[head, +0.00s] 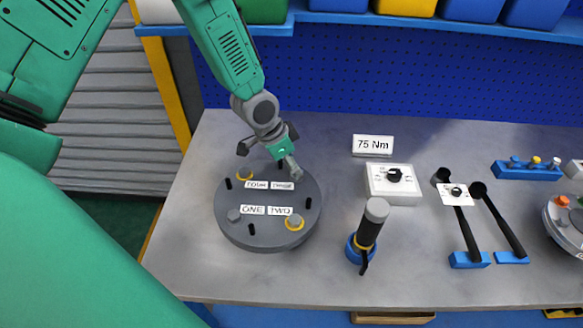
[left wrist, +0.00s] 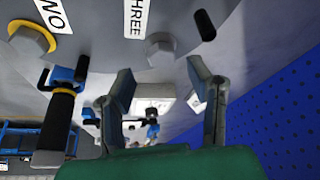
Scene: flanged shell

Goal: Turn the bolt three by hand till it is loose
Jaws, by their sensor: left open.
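The round dark grey flanged shell (head: 268,235) lies on the bench at left, with labels by its bolts. In the left wrist view, bolt three (left wrist: 160,50) is a grey hex head beside the THREE label (left wrist: 136,16), with no yellow ring visible. My left gripper (head: 269,159) is over the shell's far right rim, where it hides bolt three in the head view. In the left wrist view its open fingers (left wrist: 163,88) stand on either side below the bolt head, apart from it. My right gripper is not in view.
Bolt two (head: 294,221) and bolt four (head: 244,175) have yellow rings; bolt one (head: 234,215) has none. Short black pegs stand around the rim. A black-handled tool (head: 369,231) stands right of the shell, near a dial box (head: 393,183) and a 75 Nm sign (head: 373,145).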

